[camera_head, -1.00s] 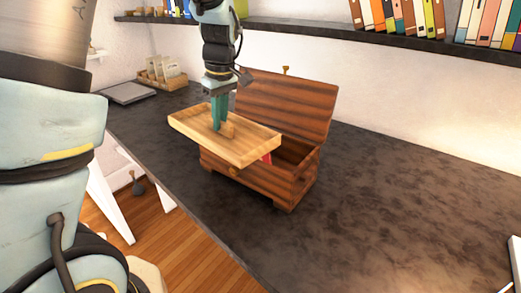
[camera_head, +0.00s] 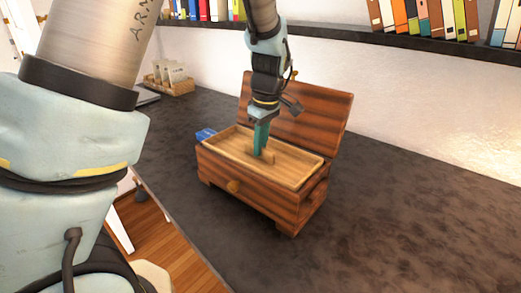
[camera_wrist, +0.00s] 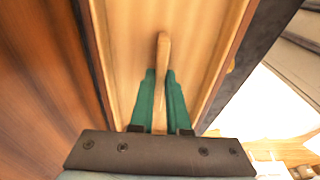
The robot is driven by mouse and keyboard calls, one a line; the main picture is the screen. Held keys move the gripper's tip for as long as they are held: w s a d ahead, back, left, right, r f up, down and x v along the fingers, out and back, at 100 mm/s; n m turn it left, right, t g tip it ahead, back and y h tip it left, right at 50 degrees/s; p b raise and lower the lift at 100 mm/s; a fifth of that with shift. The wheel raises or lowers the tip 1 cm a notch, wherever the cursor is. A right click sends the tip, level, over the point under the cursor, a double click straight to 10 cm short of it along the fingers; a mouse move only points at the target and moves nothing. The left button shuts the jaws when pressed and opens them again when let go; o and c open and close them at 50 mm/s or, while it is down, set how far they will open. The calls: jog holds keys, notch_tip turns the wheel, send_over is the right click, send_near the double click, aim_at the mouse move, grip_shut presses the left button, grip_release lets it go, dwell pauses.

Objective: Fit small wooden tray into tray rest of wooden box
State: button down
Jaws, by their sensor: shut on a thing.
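The small wooden tray (camera_head: 300,172) is pale wood with a raised middle grip. It lies roughly level in the mouth of the dark striped wooden box (camera_head: 262,204), near its rim. Whether it bears fully on the rest inside cannot be seen. My gripper (camera_head: 262,152) has teal fingers and comes down from above, shut on the tray's grip. In the wrist view the grip stands between the fingers (camera_wrist: 160,100), with the tray floor (camera_wrist: 200,30) around it. The box's lid (camera_head: 312,118) stands open at the back. The box's inside is hidden under the tray.
The box stands on a dark worktop (camera_head: 400,210) with clear room to its right. A blue object (camera_head: 205,134) shows at the box's left end. A wooden holder with packets (camera_head: 169,80) is at the back left. A bookshelf (camera_head: 420,42) runs along the wall above.

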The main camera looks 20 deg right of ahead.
jog(key=shift+f, duration=0.95)
jog(key=shift+f, duration=0.15)
jog(key=c, duration=0.9)
grip_release()
